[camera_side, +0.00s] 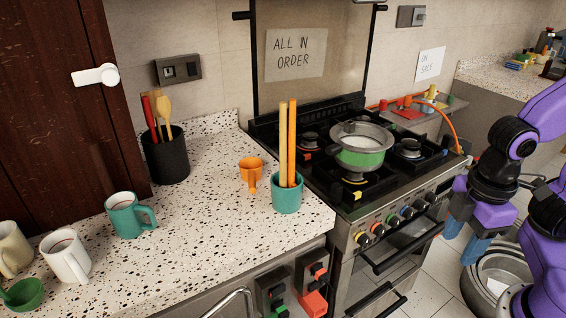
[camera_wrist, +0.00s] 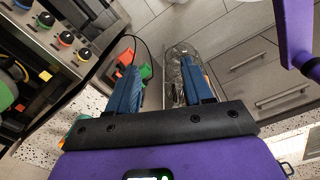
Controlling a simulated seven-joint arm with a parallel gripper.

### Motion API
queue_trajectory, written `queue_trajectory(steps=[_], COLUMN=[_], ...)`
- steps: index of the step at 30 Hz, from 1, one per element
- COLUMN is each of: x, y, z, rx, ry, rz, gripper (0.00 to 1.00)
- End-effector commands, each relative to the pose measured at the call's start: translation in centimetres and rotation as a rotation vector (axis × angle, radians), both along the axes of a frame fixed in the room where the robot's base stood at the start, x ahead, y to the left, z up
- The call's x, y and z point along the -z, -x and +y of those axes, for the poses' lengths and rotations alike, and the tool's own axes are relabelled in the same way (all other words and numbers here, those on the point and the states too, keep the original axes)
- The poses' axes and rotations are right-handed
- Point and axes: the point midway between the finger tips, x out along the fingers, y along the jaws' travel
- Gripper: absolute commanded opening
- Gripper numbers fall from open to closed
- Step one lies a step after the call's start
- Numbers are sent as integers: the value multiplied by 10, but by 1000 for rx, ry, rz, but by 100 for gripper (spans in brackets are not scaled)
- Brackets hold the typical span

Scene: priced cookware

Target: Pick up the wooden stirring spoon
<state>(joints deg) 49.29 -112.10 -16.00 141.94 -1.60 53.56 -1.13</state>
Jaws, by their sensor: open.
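The wooden spoon (camera_side: 164,106) stands upright in a black holder (camera_side: 167,157) at the back left of the speckled counter, beside red-handled utensils (camera_side: 149,112). Its lower part is hidden inside the holder. My gripper (camera_side: 465,240) is at the far right in the side view, in front of the stove and over the floor, far from the spoon. Its blue fingers also show in the wrist view (camera_wrist: 160,85), apart with nothing held between them. The spoon does not show in the wrist view.
Mugs (camera_side: 130,216) stand at the left. The middle counter is clear.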

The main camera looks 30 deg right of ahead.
Motion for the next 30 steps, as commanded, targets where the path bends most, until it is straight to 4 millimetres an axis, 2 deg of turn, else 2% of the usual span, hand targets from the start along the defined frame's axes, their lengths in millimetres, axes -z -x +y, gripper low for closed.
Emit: queue_trajectory(steps=[8,18,24,30], x=[-11,-32,-47,-62], y=[-78,-181,-230,-265], z=[36,99,143,190], rx=[-258,-563,-695,-786], ry=[256,658,913,1173], rz=[-84,-165,-189,-194], gripper=[51,51,51,51])
